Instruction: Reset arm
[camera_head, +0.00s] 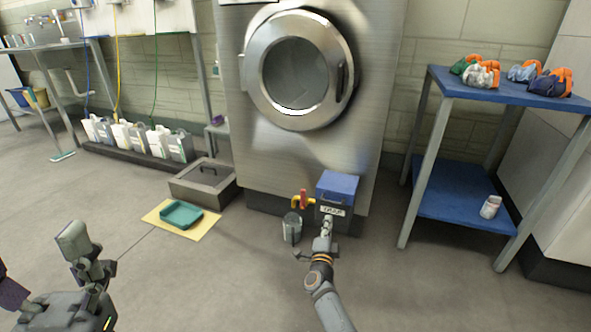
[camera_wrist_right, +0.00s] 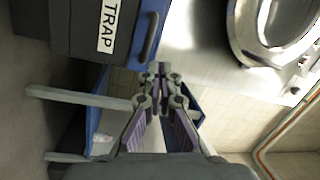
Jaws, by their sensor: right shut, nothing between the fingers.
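My right gripper (camera_head: 327,226) is in front of the dark box with a blue lid and a white label (camera_head: 338,195), low at the front of the steel machine. In the right wrist view its fingers (camera_wrist_right: 163,72) are together with nothing between them. The box's label there reads TRAP (camera_wrist_right: 107,27), and its dark handle (camera_wrist_right: 150,38) is just above and left of the fingertips, apart from them in the picture. Parts of my left arm show at the lower left of the head view; the state of its gripper cannot be made out.
A steel machine with a round door (camera_head: 300,70) stands behind the box. A metal canister (camera_head: 292,228) and a red and yellow valve (camera_head: 303,200) are left of it. A blue-topped table (camera_head: 470,92) with several bags stands right. A green tray (camera_head: 182,215) lies on a yellow mat (camera_head: 155,217).

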